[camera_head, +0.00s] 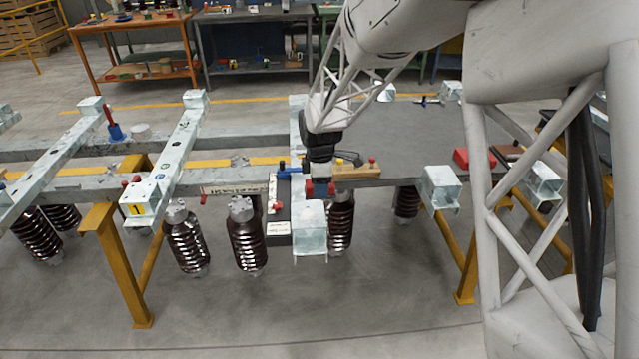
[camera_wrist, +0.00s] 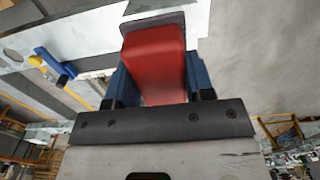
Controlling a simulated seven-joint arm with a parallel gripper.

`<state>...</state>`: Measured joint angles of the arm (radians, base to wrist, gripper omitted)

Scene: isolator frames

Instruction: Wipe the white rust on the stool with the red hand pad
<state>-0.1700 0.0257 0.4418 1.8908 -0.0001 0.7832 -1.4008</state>
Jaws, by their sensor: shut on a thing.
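My gripper (camera_head: 320,184) is above the near end of a galvanised beam, close to a pale, boxy steel stool (camera_head: 311,230). In the wrist view, the blue fingers of my gripper (camera_wrist: 158,82) are shut on the sides of the red hand pad (camera_wrist: 153,50). The pad has a dark grey layer at its far end, which lies over a pale surface (camera_wrist: 200,18). I cannot tell whether the pad touches that surface. In the head view only a little red of the pad (camera_head: 320,190) shows. No white rust can be made out clearly.
A blue-handled tool (camera_head: 283,168) and a labelled dark strip lie just left of my gripper; a wooden block with red knobs (camera_head: 358,170) lies right. A red box (camera_head: 474,158) sits on the grey tabletop. Brown ribbed insulators (camera_head: 246,240) hang below the frame. Workbenches stand behind.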

